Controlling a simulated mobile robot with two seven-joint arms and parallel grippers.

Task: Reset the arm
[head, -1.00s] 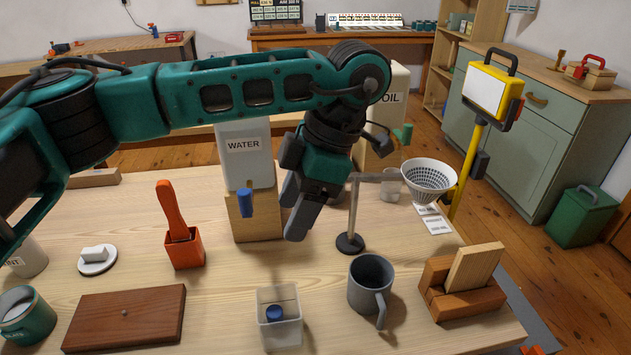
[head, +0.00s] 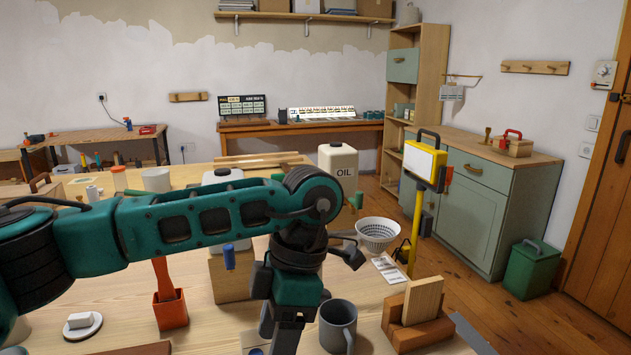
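My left arm comes in from the left across the table, its teal wrist bent downward. My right gripper is not in view.
The wooden table (head: 115,300) holds an orange holder (head: 171,312), a block stand (head: 412,330) and a white strainer bowl (head: 378,232). The white oil container (head: 338,165) stands behind. A yellow lamp (head: 423,165) and green cabinet (head: 480,200) are at right.

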